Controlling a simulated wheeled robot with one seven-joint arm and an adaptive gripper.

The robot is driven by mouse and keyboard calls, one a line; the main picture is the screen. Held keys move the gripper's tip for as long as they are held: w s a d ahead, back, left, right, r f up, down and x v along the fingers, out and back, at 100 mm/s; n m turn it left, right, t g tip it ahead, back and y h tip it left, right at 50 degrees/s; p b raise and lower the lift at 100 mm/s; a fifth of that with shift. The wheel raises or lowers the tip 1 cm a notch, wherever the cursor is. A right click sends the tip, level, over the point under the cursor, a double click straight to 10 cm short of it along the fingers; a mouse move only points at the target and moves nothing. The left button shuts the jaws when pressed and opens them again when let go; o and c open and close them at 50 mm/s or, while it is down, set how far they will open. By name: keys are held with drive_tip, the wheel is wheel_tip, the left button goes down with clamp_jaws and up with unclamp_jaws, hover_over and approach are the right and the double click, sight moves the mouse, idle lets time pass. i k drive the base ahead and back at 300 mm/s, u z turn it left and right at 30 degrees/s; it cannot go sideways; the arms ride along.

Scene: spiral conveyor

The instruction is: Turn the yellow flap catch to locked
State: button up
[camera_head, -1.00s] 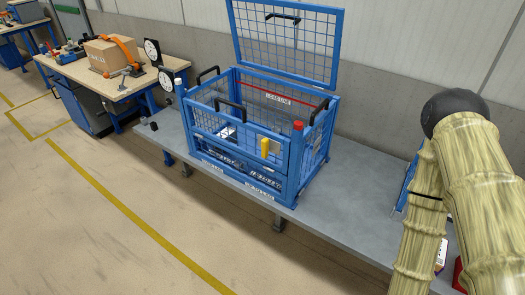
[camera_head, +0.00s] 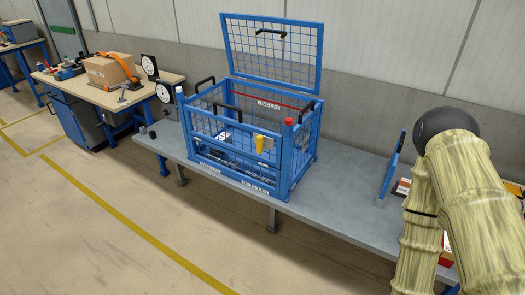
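The yellow flap catch (camera_head: 259,144) is small in the view, on the front of the blue wire-mesh crate (camera_head: 236,183) near its right corner post. Its handle looks roughly upright, with a small grey plate beside it. Whether it is engaged is too small to tell. The front mesh flap (camera_head: 216,128) with a black handle looks upright. My bamboo-textured arm fills the right side. My gripper is out of view.
The crate's mesh lid (camera_head: 271,57) stands open at the back. The crate rests on a long grey table (camera_head: 340,195). A blue panel (camera_head: 391,166) stands upright on the table near my arm. A workbench (camera_head: 104,96) with a cardboard box (camera_head: 110,69) is at left. Front floor is clear.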

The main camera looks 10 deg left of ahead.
sight(260, 142)
drive_tip(key=z, duration=0.25)
drive_tip(key=i, duration=0.65)
drive_tip(key=u, duration=1.2)
